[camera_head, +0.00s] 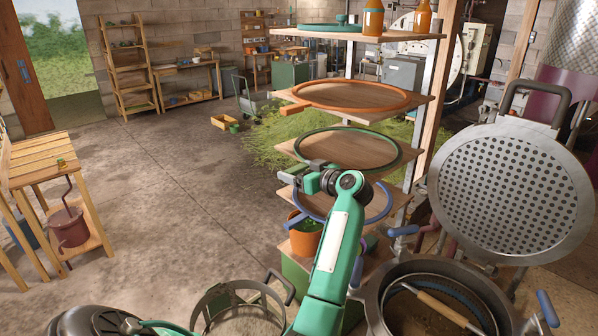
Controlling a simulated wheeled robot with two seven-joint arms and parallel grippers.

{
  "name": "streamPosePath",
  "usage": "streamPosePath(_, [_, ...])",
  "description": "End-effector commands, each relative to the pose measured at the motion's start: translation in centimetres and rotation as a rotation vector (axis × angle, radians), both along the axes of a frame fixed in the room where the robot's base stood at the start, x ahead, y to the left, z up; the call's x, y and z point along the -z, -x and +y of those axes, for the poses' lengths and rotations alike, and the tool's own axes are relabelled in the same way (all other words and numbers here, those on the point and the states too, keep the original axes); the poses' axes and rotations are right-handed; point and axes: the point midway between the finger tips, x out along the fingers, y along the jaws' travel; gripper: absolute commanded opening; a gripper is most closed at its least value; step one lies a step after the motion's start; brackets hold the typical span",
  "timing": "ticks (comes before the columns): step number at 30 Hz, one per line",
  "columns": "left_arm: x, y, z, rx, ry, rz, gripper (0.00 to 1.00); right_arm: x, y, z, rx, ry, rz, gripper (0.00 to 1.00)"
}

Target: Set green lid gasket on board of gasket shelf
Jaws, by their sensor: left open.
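The green lid gasket (393,163) is a dark green ring. It appears to lie flat on a wooden board of the gasket shelf (291,147), the board below the orange ring's. My left gripper (298,173) is open at the near left edge of this board, close to the gasket's near left side. The gasket's near edge is partly hidden by the gripper, and I cannot tell whether they touch. My right gripper is not in view.
An orange ring (350,109) lies on the board above, a blue ring (386,203) on the board below. The top board holds a teal ring (331,28) and amber bottles (373,20). A perforated plate (512,190) and open pot (392,312) stand right.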

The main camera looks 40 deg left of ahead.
Motion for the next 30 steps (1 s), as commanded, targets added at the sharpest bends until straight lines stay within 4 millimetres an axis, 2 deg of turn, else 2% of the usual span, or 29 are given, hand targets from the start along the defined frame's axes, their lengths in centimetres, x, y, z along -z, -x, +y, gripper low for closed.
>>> streamPosePath(5, [0.0, 0.1, -2.4, 0.004, 0.002, -0.003, 0.81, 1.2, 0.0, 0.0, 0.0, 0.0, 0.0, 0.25])
streamPosePath(12, [-0.7, 0.6, -8.0, 0.004, 0.003, -0.004, 0.81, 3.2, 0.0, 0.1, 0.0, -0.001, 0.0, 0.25])
streamPosePath(18, [-1.5, 0.9, -11.6, 0.003, 0.002, -0.002, 0.81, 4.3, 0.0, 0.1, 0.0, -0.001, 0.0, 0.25])
streamPosePath(24, [-1.9, 1.1, -13.2, 0.0, 0.0, -0.001, 0.81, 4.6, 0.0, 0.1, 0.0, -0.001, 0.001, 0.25])
streamPosePath(30, [-2.1, 1.2, -13.4, 0.0, 0.0, -0.001, 0.81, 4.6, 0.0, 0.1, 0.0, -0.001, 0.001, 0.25])
